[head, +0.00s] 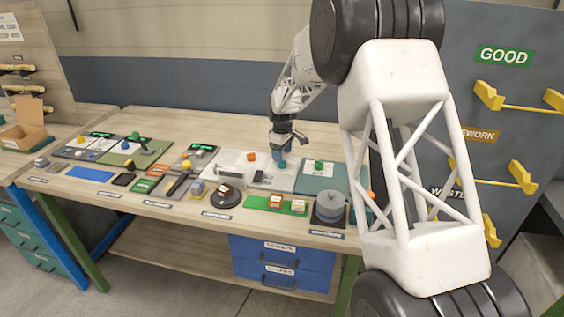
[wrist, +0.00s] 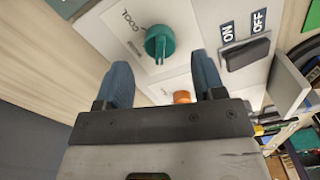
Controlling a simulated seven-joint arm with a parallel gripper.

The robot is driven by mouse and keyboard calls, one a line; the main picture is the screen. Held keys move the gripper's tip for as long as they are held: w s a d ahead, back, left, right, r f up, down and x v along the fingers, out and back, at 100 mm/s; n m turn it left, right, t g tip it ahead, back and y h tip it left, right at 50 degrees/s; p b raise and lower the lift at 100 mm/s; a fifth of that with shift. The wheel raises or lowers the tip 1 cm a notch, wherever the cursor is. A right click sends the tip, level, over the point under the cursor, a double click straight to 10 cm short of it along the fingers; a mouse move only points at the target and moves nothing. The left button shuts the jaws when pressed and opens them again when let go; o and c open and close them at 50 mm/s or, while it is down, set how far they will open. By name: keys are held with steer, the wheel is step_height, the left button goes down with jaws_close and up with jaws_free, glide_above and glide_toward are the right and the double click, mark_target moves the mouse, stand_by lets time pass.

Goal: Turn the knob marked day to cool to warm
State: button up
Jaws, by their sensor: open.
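In the wrist view a teal round knob (wrist: 160,42) with a raised grip bar sits on a white panel (wrist: 105,24). The word COOL is printed beside it, at its upper left; smaller print to its left is too small to read. I cannot make out a "day" mark. My gripper (wrist: 162,62) is open and empty, its two blue fingers spread to the left and right of the knob in the picture, with no contact visible. In the head view my gripper (head: 281,158) is low over the white panel (head: 231,158); the teal knob cannot be told apart from the fingers there.
A black ON/OFF switch (wrist: 246,54) stands right of the knob. An orange knob (wrist: 183,97) shows between the fingers, partly hidden. A green knob (head: 319,165) sits on the board at right. Other boards crowd the bench's left; the back strip of the bench is bare.

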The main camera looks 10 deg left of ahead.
steer(key=shift+f, duration=2.1)
steer(key=c, duration=0.9)
